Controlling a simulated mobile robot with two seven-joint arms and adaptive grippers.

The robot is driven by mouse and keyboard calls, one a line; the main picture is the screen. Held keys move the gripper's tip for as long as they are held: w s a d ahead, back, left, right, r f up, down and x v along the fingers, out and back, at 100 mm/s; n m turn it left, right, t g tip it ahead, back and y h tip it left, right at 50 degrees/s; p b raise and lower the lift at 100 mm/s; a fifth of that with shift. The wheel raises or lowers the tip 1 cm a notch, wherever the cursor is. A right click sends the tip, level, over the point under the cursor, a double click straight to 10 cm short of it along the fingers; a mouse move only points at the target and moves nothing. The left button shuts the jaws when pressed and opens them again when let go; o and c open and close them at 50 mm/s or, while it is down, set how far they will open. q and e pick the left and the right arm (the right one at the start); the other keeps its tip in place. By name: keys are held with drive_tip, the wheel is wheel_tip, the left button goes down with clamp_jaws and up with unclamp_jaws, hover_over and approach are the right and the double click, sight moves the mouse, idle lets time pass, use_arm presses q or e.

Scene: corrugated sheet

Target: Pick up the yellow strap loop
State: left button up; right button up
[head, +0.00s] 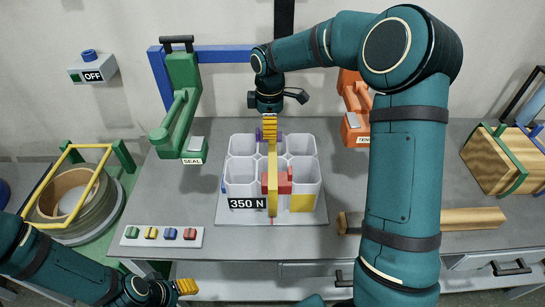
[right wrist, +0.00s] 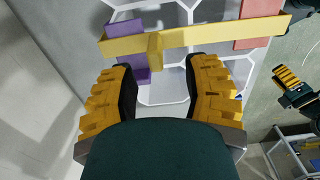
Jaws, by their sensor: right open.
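A long yellow strap (head: 272,185) runs across the middle of the white six-sided cells (head: 241,172), from back to front. In the right wrist view the yellow strap (right wrist: 205,38) crosses the top, with a short tab rising between my fingertips' lines. My right gripper (head: 269,130) points down over the strap's back end. The right wrist view shows its two yellow fingers (right wrist: 161,72) apart, with nothing held between them. My left gripper (head: 186,287) is low at the front left, away from the strap; its opening is unclear.
A red block (head: 280,182) and a purple piece (right wrist: 125,45) lie by the strap. A button strip (head: 161,236) is front left; a wooden bar (head: 470,219) is right.

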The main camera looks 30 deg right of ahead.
sight(272, 144)
drive_tip(key=f, duration=0.3)
drive_tip(key=f+b, duration=0.1)
drive_tip(key=f, duration=0.1)
drive_tip(key=shift+d+f, duration=0.1)
drive_tip(key=shift+d, duration=0.3)
clamp_jaws()
